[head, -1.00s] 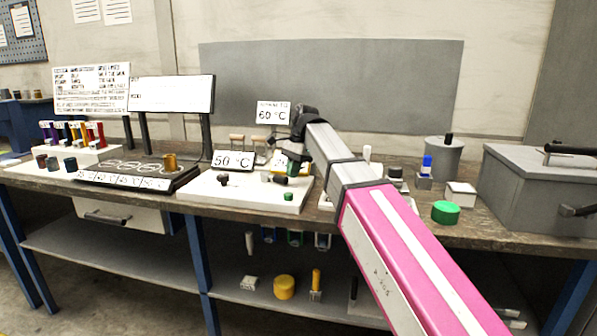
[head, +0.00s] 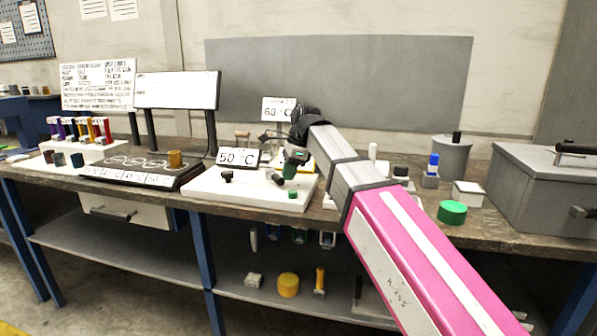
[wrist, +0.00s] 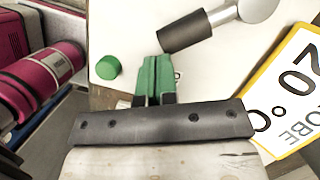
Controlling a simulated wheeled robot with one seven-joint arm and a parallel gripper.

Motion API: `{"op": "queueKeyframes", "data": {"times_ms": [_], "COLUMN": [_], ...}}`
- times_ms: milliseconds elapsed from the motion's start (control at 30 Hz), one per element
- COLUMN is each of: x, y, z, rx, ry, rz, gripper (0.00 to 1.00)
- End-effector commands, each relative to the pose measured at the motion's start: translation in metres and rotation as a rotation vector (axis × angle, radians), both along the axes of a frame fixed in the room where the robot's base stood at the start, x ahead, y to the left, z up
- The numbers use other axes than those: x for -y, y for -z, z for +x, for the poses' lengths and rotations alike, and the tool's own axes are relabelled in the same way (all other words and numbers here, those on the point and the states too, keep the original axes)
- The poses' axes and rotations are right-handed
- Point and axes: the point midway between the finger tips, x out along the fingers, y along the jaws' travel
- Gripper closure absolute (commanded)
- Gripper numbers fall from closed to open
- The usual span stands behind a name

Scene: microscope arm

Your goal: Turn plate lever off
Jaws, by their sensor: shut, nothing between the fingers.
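In the wrist view, a lever with a dark cylindrical grip (wrist: 185,33) and a silver round hub (wrist: 258,9) lies over a white board (wrist: 125,25). I take it for the plate lever; its dark end also shows in the head view (head: 278,179). My gripper (wrist: 157,60) has green fingers pressed together and empty. Their tips are right beside the free end of the grip; I cannot tell whether they touch. In the head view, my gripper (head: 290,174) points down over the white board (head: 240,195).
A green knob (wrist: 108,67) stands on the board left of my fingers. A yellow-edged sign (wrist: 290,95) is close on the right. A 50 °C sign (head: 238,157) and another dark knob (head: 227,176) are farther left. A green cylinder (head: 452,212) is on the bench.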

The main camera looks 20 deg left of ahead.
Motion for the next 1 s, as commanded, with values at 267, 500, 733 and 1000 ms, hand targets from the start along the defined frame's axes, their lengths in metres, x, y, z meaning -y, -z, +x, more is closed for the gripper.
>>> {"op": "queueKeyframes", "data": {"times_ms": [267,500,733,1000], "x": [-0.015,-0.031,-0.044,-0.052], "y": [0.000,0.000,0.000,0.000], "z": [-0.022,-0.033,-0.039,-0.042], "rx": [0.001,0.000,-0.001,-0.001], "ry": [0.260,0.463,0.461,0.460], "rz": [0.001,0.000,0.000,-0.001], "gripper": [1.00,1.00,1.00,1.00]}}
